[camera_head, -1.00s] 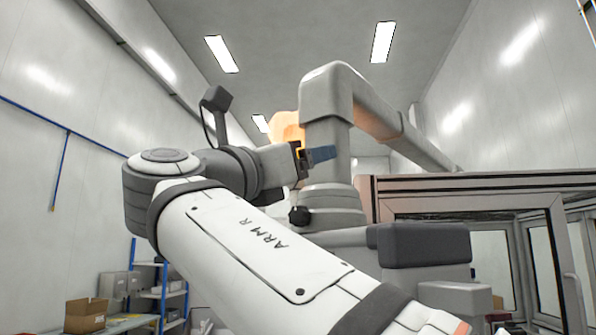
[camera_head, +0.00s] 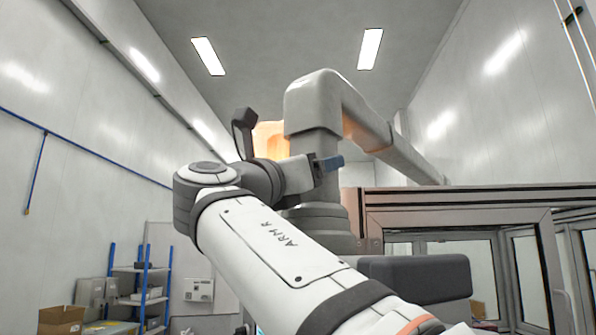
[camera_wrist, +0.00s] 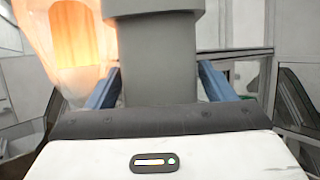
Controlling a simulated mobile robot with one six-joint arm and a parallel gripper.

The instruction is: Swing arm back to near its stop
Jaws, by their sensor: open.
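A grey swing arm (camera_head: 371,127) stands on a thick round post (camera_head: 316,143), its beam running back to the right. In the wrist view my gripper (camera_wrist: 159,72) is open, with one blue finger on each side of a grey column (camera_wrist: 157,60). I cannot tell whether the column lies between the fingers or beyond them. No contact shows. No stop for the swing arm can be made out.
An orange glowing piece (camera_head: 270,140) is behind my wrist, left of the post. A framed enclosure with windows (camera_head: 450,213) fills the right. A dark grey block (camera_head: 418,278) is low in front. Blue shelving (camera_head: 140,290) and a cardboard box (camera_head: 62,320) stand at lower left.

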